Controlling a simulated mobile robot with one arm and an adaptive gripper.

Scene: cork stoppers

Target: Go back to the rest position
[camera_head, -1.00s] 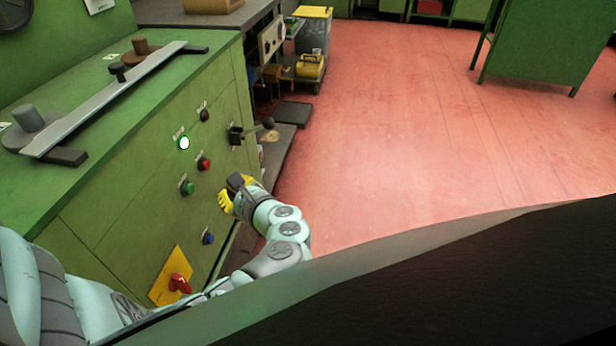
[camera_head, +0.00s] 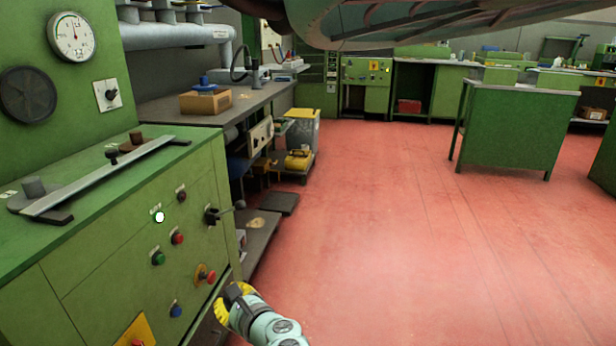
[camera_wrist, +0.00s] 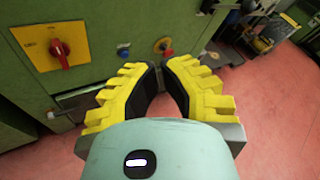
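My gripper (camera_head: 234,300) shows at the bottom of the head view, just right of the green control cabinet (camera_head: 50,300). It stands apart from the buttons. In the wrist view, the two yellow fingers of my gripper (camera_wrist: 163,75) point toward the cabinet's lower front. A narrow gap shows between the fingertips, with nothing held in it. The cabinet front carries a lit white lamp (camera_head: 160,217), a red button (camera_head: 177,238), a green button (camera_head: 158,258), a blue button (camera_head: 176,311) and a red button on a yellow base (camera_head: 206,276).
A red knob on a yellow plate (camera_wrist: 60,52) is near the gripper's left. A grey workbench (camera_head: 200,105) stands behind the cabinet. The red floor (camera_head: 380,240) to the right is wide and clear.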

